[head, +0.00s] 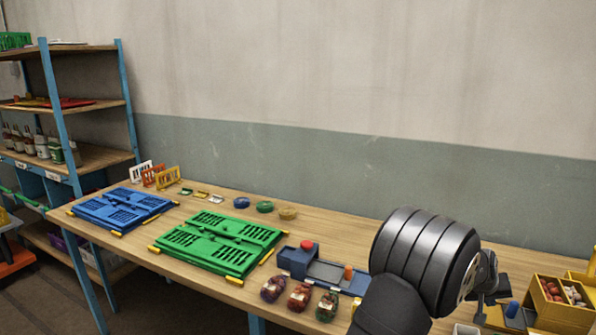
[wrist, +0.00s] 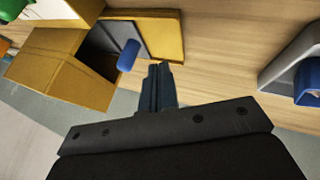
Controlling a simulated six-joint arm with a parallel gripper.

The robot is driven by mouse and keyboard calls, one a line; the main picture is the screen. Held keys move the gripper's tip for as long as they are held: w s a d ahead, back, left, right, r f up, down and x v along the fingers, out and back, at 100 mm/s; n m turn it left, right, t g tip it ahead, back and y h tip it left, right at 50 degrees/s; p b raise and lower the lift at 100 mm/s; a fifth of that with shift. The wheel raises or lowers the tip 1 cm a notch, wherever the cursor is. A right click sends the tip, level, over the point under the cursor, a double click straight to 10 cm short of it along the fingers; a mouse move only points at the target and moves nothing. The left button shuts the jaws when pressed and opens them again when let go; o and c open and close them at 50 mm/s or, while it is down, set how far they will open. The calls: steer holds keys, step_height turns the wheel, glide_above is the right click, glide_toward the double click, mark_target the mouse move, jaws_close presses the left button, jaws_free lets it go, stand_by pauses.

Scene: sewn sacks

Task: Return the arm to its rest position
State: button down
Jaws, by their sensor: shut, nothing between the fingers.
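My gripper (wrist: 160,72) is shut and empty in the wrist view, its fingertips beside a yellow box (wrist: 62,70) with a dark opening and a blue knob (wrist: 128,55). In the head view my arm covers the front right of the table, and the dark gripper (head: 482,308) shows partly behind it, left of the yellow boxes.
A blue folded crate (head: 122,208) and a green folded crate (head: 218,245) lie on the table (head: 345,238). A blue device (head: 298,262) with a red button stands mid-table. A yellow divided box (head: 560,318) is at right. A shelf (head: 90,105) stands at left. Open space is above the table.

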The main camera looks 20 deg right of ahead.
steer(key=d+f, duration=0.1)
steer(key=s+d+f, duration=0.1)
steer(key=d, duration=0.1)
steer(key=shift+d, duration=0.15)
steer(key=shift+s+d+r, duration=0.1)
steer(key=shift+s+d, duration=0.4)
steer(key=shift+d, duration=0.25)
